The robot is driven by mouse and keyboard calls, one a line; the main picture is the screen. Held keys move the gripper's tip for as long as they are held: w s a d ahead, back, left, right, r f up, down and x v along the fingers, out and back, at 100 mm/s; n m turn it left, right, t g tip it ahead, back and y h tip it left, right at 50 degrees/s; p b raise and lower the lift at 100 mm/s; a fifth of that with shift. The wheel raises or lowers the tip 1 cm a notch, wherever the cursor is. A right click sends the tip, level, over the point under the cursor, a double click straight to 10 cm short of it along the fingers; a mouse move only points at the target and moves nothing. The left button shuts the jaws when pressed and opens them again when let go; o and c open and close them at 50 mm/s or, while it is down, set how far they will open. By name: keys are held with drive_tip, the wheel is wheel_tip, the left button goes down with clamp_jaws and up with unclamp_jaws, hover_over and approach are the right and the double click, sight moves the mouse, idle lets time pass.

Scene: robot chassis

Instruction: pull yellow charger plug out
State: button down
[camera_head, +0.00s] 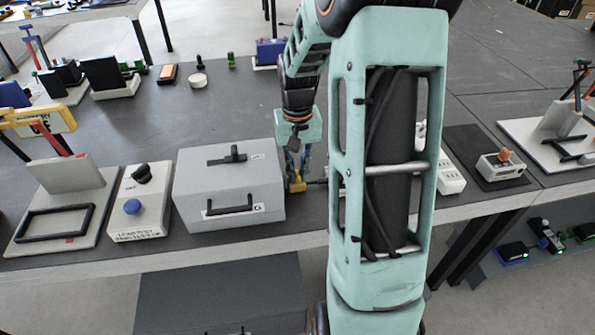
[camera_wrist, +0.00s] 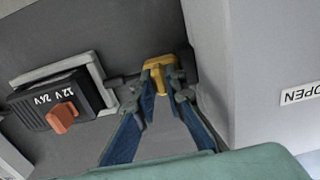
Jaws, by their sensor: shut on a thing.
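The yellow charger plug (camera_wrist: 159,69) is between the fingertips of my gripper (camera_wrist: 163,84) in the wrist view. The blue fingers are closed on it from both sides. In the head view the yellow plug (camera_head: 297,185) is low at the table, just right of the grey box, with my gripper (camera_head: 297,170) above it. A dark cable or rod runs from beside the plug toward my arm. I cannot tell whether the plug sits in a socket; its far end is hidden. My arm hides the table right of it.
The grey box (camera_head: 228,188) with black handles stands close left of the plug. A box with an orange knob (camera_wrist: 62,117) marked 12V 24V shows in the wrist view. A white socket unit (camera_head: 451,176) stands right of my arm. The table's front edge is near.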

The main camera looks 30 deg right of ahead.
drive_tip(key=shift+s+d+p, duration=0.15)
drive_tip(key=shift+s+d, duration=0.1)
drive_tip(key=shift+d, duration=0.75)
drive_tip(key=shift+s+d+p, duration=0.15)
drive_tip(key=shift+s+d, duration=0.1)
drive_tip(key=shift+d, duration=0.7)
drive_tip(key=c, duration=2.2)
unclamp_jaws()
drive_tip(key=shift+d, duration=0.1)
drive_tip(key=shift+c, duration=0.2)
wheel_tip(320, 180, up, 12)
